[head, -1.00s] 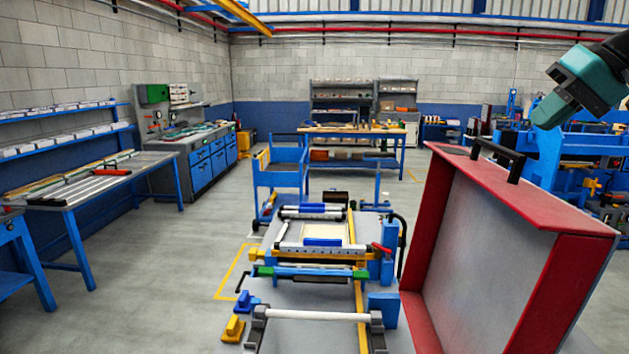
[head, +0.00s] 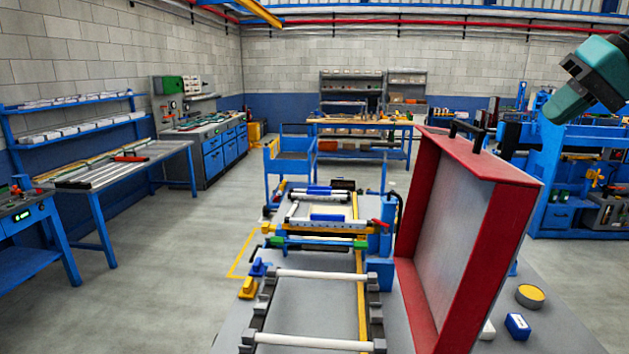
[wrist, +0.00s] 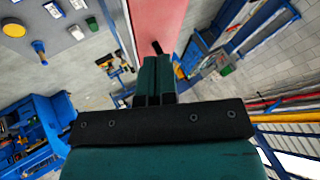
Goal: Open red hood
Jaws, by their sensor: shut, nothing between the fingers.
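The red hood (head: 465,215) stands raised on its edge at the right of the machine bed in the head view, with its grey inner face turned to the left. Its black handle (head: 468,134) is on the top edge. My gripper (head: 556,110) is up and to the right of the handle, apart from it, with its fingers shut and empty. In the wrist view the shut fingers (wrist: 154,82) point toward the hood's red surface (wrist: 158,22), and a small dark part of the handle (wrist: 157,47) shows just beyond the tips.
The machine bed with white rollers (head: 315,276) lies open left of the hood. A yellow round item (head: 530,295) and a blue box (head: 517,326) lie on the grey surface to the right.

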